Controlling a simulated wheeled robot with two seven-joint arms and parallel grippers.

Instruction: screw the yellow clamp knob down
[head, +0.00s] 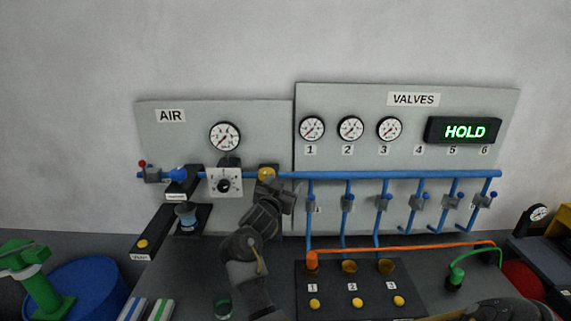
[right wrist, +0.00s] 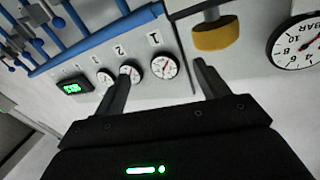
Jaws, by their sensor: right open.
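In the right wrist view the knob (right wrist: 216,36) hangs at the top, just beyond the tip of the right-hand finger, not between the fingers. My right gripper (head: 284,193) is just below and right of the knob in the head view, its fingertips hard to make out. In the right wrist view the gripper (right wrist: 163,68) is open, with nothing between its fingers. My left gripper is not in view.
A gauge (head: 225,136) and a white dial plate (head: 225,182) are left of the knob. Several blue valve branches (head: 347,215) hang from the pipe to the right. An orange hose (head: 400,248) crosses above the bench. The display (head: 464,131) reads HOLD.

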